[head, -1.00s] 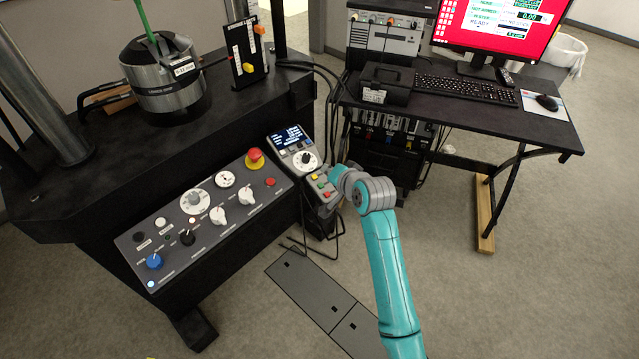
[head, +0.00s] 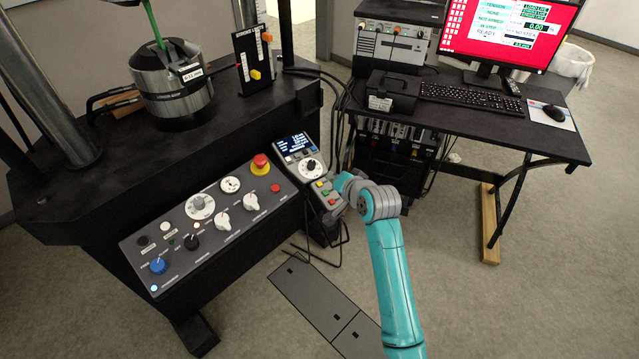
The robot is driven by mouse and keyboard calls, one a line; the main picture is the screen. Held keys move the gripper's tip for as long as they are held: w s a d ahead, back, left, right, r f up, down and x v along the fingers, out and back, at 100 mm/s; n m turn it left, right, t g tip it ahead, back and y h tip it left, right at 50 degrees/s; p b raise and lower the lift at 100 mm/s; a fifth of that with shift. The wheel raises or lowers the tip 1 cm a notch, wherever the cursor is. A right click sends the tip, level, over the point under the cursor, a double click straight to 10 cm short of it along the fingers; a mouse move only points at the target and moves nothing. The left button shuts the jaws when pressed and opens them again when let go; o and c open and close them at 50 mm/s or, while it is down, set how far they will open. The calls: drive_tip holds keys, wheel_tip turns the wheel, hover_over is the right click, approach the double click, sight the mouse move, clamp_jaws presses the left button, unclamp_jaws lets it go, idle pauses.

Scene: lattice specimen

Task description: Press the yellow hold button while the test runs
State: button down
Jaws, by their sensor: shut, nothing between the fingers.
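A small grey control box hangs at the right end of the console. It bears a yellow button (head: 319,184), a green button (head: 325,192) and a red button (head: 331,201); their labels are too small to read. My teal arm reaches up from the bottom, and its wrist is just right of these buttons. My gripper is hidden by the wrist, so contact with a button cannot be seen. The test screen (head: 505,30) is red and reads READY. A second yellow piece (head: 255,74) is on the black upright panel on the machine.
A grey console (head: 215,235) with knobs and a red emergency stop (head: 260,162) lies left of the box. A dial unit with a display (head: 293,144) sits just above it. A desk (head: 480,125) with a keyboard stands at right. Cables hang below the box.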

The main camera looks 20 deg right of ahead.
sight(320, 184)
idle(0.9)
drive_tip(key=r, duration=0.1)
drive_tip(key=w+r, duration=0.1)
drive_tip(key=r, duration=0.1)
drive_tip(key=w+r, duration=0.1)
drive_tip(key=shift+w+a+r, duration=0.15)
drive_tip(key=shift+a+r, duration=0.1)
drive_tip(key=shift+r, duration=0.05)
drive_tip(key=shift+f, duration=0.15)
drive_tip(key=shift+w+a+f, duration=0.2)
drive_tip(key=shift+w+f, duration=0.1)
drive_tip(key=shift+f, duration=1.1)
drive_tip(key=shift+w+a+f, duration=0.2)
drive_tip(key=shift+w+f, duration=0.15)
drive_tip(key=shift+f, duration=1)
drive_tip(key=shift+w+a+f, duration=0.2)
drive_tip(key=shift+w+f, duration=0.1)
drive_tip(key=shift+f, duration=1.1)
drive_tip(key=shift+f, duration=0.1)
drive_tip(key=shift+w+f, duration=0.1)
drive_tip(key=shift+f, duration=0.2)
